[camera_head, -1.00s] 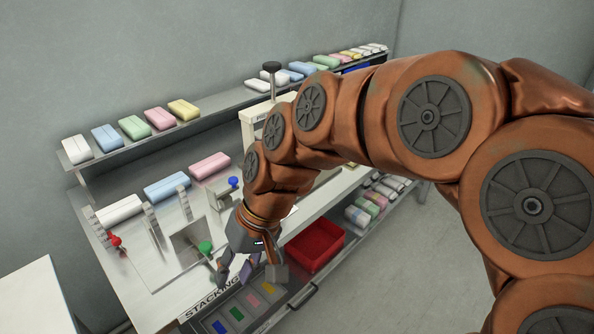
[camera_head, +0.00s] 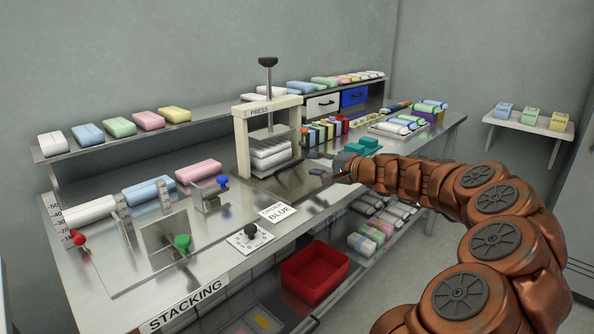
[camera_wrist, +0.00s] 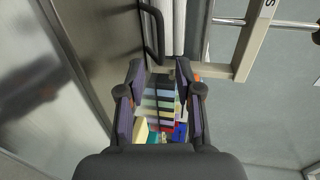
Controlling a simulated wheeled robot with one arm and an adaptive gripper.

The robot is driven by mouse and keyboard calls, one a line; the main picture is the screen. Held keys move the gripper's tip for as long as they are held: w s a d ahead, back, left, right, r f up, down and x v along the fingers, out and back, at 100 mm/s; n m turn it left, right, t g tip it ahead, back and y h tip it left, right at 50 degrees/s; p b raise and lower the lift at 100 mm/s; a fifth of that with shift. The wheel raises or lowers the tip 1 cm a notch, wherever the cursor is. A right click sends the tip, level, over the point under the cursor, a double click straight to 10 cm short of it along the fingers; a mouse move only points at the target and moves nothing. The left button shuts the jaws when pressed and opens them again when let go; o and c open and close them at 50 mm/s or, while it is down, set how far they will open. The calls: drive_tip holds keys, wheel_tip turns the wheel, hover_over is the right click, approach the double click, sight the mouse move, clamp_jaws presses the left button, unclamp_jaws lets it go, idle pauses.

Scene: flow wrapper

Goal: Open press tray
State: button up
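The press (camera_head: 268,115) stands on the steel bench, with a cream frame, a black-knobbed screw and white packs (camera_head: 272,153) inside it. A flat metal surface lies in front of its base; I cannot tell clearly where the press tray's edges are. In the wrist view a dark bar handle (camera_wrist: 157,32) is fixed beside a metal panel, just beyond my fingers. My gripper (camera_head: 322,172) is at the right front of the press; in the wrist view it (camera_wrist: 160,95) is open, with nothing between the fingertips. Its fingers appear apart from the handle.
Coloured packs and bottles (camera_head: 325,130) stand right of the press. A selector knob (camera_head: 250,230) and an order card reading BLUE (camera_head: 278,212) lie in front. A red bin (camera_head: 315,270) sits below the bench edge. The floor at right is clear.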

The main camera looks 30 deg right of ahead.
sight(298, 162)
drive_tip(key=x, duration=0.7)
drive_tip(key=shift+w+a+b, duration=0.15)
drive_tip(key=shift+w+b, duration=0.05)
drive_tip(key=shift+b, duration=0.15)
clamp_jaws()
idle(0.4)
